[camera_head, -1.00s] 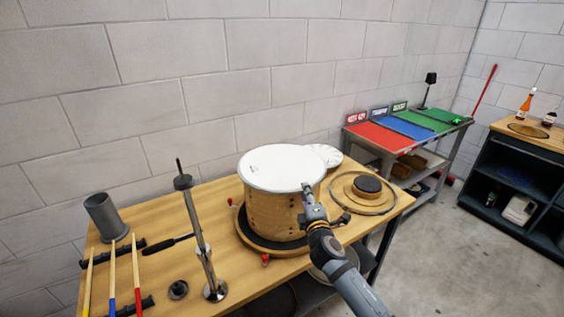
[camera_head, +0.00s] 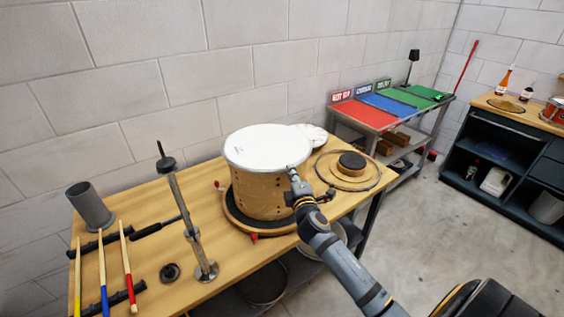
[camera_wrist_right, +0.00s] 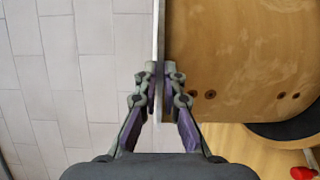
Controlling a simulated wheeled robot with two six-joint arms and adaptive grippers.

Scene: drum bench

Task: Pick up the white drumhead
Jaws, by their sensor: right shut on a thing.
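The white drumhead (camera_head: 262,147) lies flat and level over the top of the wooden drum shell (camera_head: 262,193). My right gripper (camera_head: 293,174) is at the drumhead's near right rim. In the right wrist view the drumhead (camera_wrist_right: 156,30) shows edge-on as a thin pale strip, with the wooden shell (camera_wrist_right: 240,60) just to its right. The fingers of my right gripper (camera_wrist_right: 158,80) are shut on the strip, one on each side. I cannot tell whether there is a gap between drumhead and shell. My left gripper is not in view.
The shell stands on a dark round base (camera_head: 234,214) with red knobs. A grey cylinder (camera_head: 90,206), an upright metal stand (camera_head: 184,222) and several drumsticks are to the left. A hoop with a dark pad (camera_head: 351,161) is to the right. The air above the drum is clear.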

